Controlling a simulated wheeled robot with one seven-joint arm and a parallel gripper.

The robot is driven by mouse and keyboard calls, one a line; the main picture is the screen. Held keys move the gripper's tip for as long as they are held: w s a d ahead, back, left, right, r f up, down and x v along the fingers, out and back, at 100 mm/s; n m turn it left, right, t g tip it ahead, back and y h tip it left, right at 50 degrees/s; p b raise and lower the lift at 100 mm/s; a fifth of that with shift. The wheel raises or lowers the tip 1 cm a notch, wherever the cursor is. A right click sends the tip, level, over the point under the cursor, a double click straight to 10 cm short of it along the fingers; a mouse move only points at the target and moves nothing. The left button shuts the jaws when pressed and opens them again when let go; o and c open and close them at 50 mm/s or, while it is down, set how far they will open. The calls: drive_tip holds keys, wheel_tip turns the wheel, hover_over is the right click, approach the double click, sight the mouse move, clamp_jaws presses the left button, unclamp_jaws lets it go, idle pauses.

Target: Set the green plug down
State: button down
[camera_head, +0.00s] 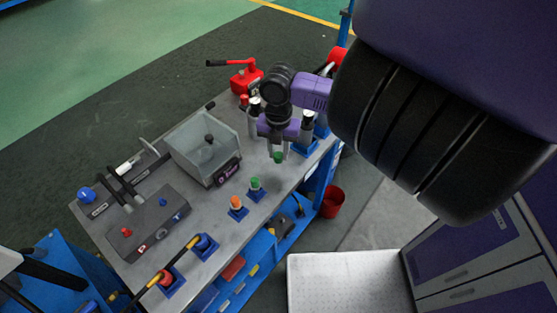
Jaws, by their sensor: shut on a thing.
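My gripper (277,148) points down over the right part of the grey workbench (210,262). It is shut on a small green plug (279,158), whose green end shows just below the fingers. The rest of that plug is hidden by the fingers. The held plug appears above the bench top near its front edge; I cannot tell the exact gap. A second green-topped plug (255,183) stands upright in a blue base, to the lower left of my gripper. An orange-topped plug (236,203) stands in another blue base beside it.
A clear box (203,148) stands left of my gripper. A red hand pump (245,80) is behind. A grey control box (150,226) and yellow-black handled parts (205,244) lie left. A red bucket (332,202) stands on the floor at right.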

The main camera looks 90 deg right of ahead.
sight(279, 162)
drive_tip(key=shift+f, duration=2.65)
drive_tip(key=shift+f, duration=0.1)
drive_tip(key=c, duration=1.1)
unclamp_jaws()
